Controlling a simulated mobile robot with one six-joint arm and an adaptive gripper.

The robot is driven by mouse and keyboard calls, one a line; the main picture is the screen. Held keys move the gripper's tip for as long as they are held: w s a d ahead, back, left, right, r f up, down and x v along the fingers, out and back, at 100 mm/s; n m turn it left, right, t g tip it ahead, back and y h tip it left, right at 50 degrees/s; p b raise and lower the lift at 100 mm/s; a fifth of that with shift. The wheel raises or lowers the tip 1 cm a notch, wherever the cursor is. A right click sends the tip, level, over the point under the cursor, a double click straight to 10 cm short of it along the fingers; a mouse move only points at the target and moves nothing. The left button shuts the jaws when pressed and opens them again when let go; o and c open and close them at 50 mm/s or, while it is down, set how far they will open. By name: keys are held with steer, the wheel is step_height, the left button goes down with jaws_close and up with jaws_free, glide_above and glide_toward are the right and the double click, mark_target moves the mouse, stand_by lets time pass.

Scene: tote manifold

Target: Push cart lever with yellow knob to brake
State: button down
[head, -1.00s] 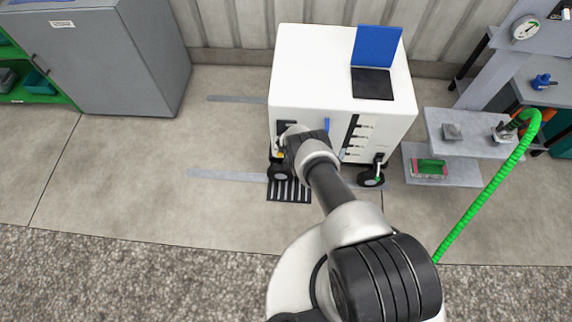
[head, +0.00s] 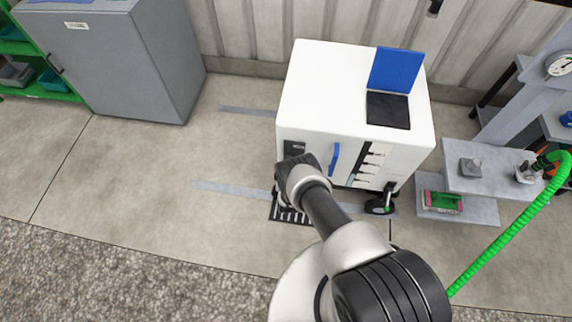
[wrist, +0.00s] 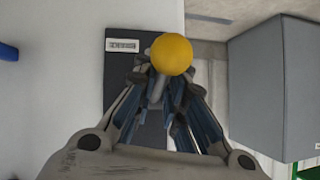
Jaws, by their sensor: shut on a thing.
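The white cart (head: 335,85) stands against the wall in the head view, with a blue handle (head: 334,160) on its front. The lever's yellow knob (wrist: 171,54) shows in the wrist view at my fingertips, in front of a dark panel with a small label (wrist: 122,45). My gripper (wrist: 165,80) is shut on the lever just below the knob. The shaft between the fingers is mostly hidden. In the head view my arm covers the knob and the gripper.
A grey storage cabinet (head: 120,65) stands to the left. A grey shelf stand (head: 495,170) and a green hose (head: 510,225) are on the right. The floor between cabinet and cart is open.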

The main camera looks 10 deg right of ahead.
steer(key=shift+s+d+f, duration=0.1)
steer(key=shift+s+f, duration=0.15)
steer(key=c, duration=1.8)
jaws_free()
steer(key=shift+o, duration=0.8)
steer(key=shift+w+r, duration=0.1)
steer(key=shift+r, duration=0.05)
steer(key=shift+r, duration=0.1)
steer(key=v, duration=1.2)
